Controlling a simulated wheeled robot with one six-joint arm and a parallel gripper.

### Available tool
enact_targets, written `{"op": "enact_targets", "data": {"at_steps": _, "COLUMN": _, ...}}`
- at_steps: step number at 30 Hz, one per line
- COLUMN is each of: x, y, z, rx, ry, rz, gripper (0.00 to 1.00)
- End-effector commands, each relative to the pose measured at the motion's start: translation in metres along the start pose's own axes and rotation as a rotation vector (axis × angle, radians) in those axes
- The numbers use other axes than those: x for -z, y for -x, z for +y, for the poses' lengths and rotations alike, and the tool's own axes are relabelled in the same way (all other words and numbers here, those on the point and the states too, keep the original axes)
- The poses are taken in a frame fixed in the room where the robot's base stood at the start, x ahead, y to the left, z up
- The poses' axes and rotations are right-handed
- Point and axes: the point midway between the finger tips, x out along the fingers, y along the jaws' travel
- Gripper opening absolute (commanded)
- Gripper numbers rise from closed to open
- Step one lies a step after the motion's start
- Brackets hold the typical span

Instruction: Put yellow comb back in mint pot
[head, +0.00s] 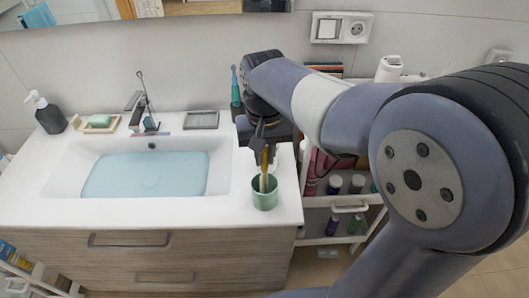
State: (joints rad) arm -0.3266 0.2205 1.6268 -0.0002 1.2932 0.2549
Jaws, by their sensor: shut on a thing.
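The mint pot (264,200) stands on the white counter, right of the sink near the front right edge. My gripper (265,149) is directly above the pot, pointing down. It is shut on the yellow comb (265,161), which hangs roughly upright below the jaws. The comb's lower end lines up with the pot's mouth in this view. A pale, beige strip shows at the mouth; I cannot tell whether it is part of the comb or another item in the pot. The comb's top is hidden by the jaws.
A sink (147,172) with blue water and a tap (146,110) lie left. A teal toothbrush in a dark cup (236,93) stands behind my gripper. A white cart (345,201) with bottles is at the right. The counter left of the pot's front is clear.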

Motion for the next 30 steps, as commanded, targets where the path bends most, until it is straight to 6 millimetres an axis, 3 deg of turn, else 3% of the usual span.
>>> {"op": "enact_targets", "data": {"at_steps": 21, "x": 0.0, "y": -0.008, "z": 0.0, "rx": 0.0, "ry": 0.0, "rz": 0.0, "gripper": 0.0}}
{"op": "enact_targets", "data": {"at_steps": 22, "x": 0.0, "y": -0.008, "z": 0.0, "rx": 0.0, "ry": 0.0, "rz": 0.0, "gripper": 0.17}}
{"op": "enact_targets", "data": {"at_steps": 30, "x": 0.0, "y": -0.008, "z": 0.0, "rx": 0.0, "ry": 0.0, "rz": 0.0, "gripper": 0.39}}
